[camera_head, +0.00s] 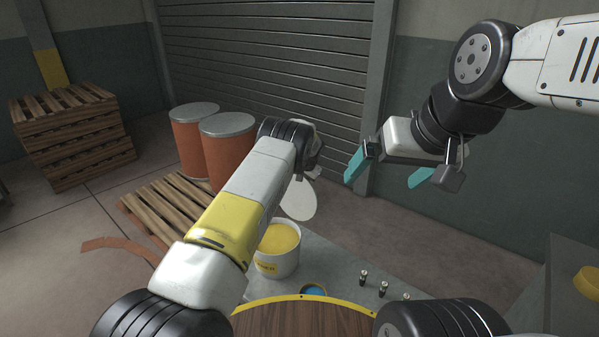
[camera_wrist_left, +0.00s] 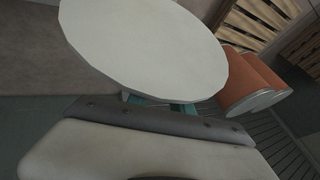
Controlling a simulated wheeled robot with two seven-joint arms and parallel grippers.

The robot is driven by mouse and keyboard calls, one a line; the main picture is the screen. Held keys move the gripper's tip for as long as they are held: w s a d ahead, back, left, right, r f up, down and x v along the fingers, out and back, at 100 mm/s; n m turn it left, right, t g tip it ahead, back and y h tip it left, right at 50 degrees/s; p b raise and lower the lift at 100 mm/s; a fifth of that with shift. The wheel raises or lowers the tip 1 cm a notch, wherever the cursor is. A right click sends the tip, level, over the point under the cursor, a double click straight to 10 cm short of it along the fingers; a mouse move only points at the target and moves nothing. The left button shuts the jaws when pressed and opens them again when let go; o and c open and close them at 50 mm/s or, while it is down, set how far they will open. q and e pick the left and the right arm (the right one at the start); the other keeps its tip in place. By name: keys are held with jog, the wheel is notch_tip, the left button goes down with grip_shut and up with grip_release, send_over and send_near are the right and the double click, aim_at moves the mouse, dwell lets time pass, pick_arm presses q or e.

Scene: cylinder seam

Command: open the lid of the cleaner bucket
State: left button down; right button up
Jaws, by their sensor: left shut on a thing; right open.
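The white cleaner bucket (camera_head: 276,267) stands on the grey bench top, open, with yellow contents (camera_head: 279,238) showing. Its pale round lid (camera_head: 298,200) is off the rim, steeply tilted in the air above and behind the bucket. My left gripper (camera_wrist_left: 162,103) is shut on the lid's edge, and the lid (camera_wrist_left: 145,45) fills the upper part of the left wrist view. In the head view my left forearm and wrist partly hide that grip. My right gripper (camera_head: 390,171) is open and empty, raised to the right of the lid.
A wooden round piece with a yellow rim (camera_head: 300,322) is in front. Several small bottles (camera_head: 383,289) and a blue round item (camera_head: 314,291) are on the bench (camera_head: 340,262). Orange drums (camera_head: 229,155) and pallets (camera_head: 75,135) stand behind left. A yellow item (camera_head: 588,282) lies far right.

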pick_arm(q)
jog(key=shift+s+d+f, duration=0.1)
jog(key=shift+s+f, duration=0.15)
jog(key=shift+f, duration=0.45)
jog(key=c, duration=1.1)
grip_release()
jog(key=shift+c, duration=0.2)
jog(key=shift+w+r, duration=0.15)
jog(key=shift+r, duration=0.15)
jog(key=v, duration=0.7)
jog(key=shift+s+r, duration=0.2)
jog(key=shift+r, duration=0.05)
